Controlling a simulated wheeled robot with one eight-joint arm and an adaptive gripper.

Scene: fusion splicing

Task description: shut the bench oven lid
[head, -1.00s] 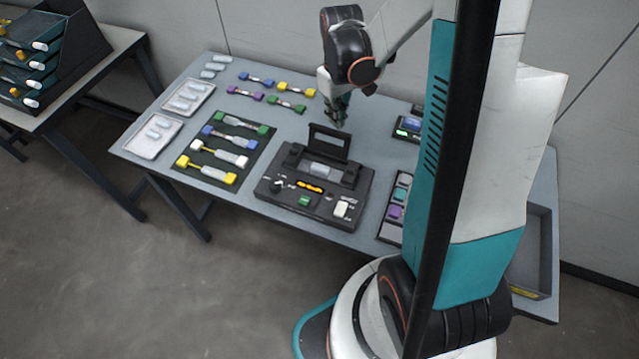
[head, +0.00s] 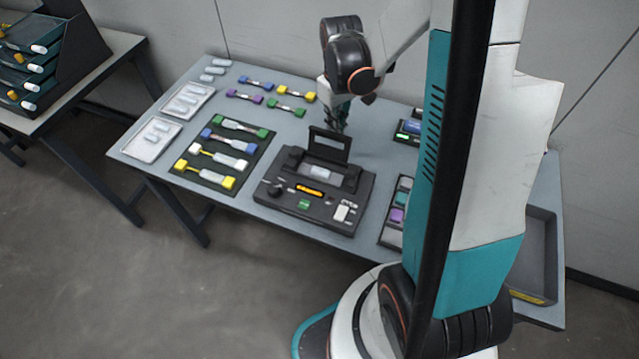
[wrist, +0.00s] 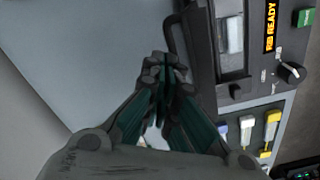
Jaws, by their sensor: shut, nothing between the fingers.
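The bench oven (head: 318,205) is a black unit at the front middle of the table in the head view. Its lid (head: 329,146) stands raised at the back of the unit. A pale piece (head: 319,173) lies in the recess in front of the lid. In the wrist view the oven (wrist: 268,85) is at the upper right, and the raised lid (wrist: 178,48) shows as a dark edge. My gripper (head: 337,128) is shut and empty, just behind the lid. It also shows in the wrist view (wrist: 163,62), close beside the lid; I cannot tell whether they touch.
A dark mat (head: 250,165) with several coloured connector pieces lies left of the oven. Two white trays (head: 152,140) sit at the far left. A black holder (head: 391,233) stands right of the oven. A grey bin (head: 543,222) is at the right end.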

